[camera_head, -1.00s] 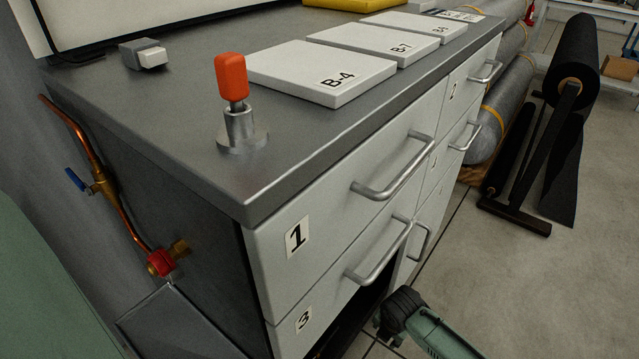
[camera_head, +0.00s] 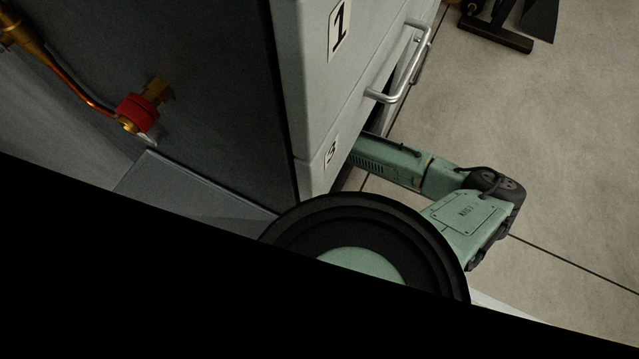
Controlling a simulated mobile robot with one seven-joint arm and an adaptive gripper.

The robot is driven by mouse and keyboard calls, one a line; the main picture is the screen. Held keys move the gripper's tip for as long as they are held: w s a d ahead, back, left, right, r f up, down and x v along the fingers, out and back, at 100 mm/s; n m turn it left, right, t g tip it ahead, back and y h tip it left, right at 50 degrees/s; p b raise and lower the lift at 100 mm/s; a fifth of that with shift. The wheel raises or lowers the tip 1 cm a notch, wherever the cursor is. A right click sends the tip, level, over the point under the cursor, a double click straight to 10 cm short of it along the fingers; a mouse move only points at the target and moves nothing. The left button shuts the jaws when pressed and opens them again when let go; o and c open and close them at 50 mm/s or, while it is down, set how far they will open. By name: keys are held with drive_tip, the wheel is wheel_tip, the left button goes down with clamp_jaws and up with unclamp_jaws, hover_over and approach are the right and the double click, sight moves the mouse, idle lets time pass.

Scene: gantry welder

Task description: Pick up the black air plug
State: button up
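I cannot make out a black air plug in this view. A red fitting (camera_head: 138,112) with a brass end sits on the copper pipe (camera_head: 83,97) at the upper left, beside the dark side of the cabinet. A pale tip shows just below the red fitting. My gripper is not in view. My green arm (camera_head: 465,220) bends at a dark joint on the right, and one link runs back behind the cabinet's front corner, so its far end is hidden.
The grey cabinet (camera_head: 325,90) with labels 1 and 3 and a metal handle (camera_head: 410,75) stands close to my arm. A grey panel (camera_head: 170,190) slopes at the lower left. Open tiled floor (camera_head: 540,120) lies on the right. A black area covers the bottom.

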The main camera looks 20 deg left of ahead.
wheel_tip(320, 180, down, 6)
drive_tip(key=shift+a+f+b, duration=0.1)
drive_tip(key=shift+f+b, duration=0.15)
drive_tip(key=shift+b, duration=0.65)
clamp_jaws()
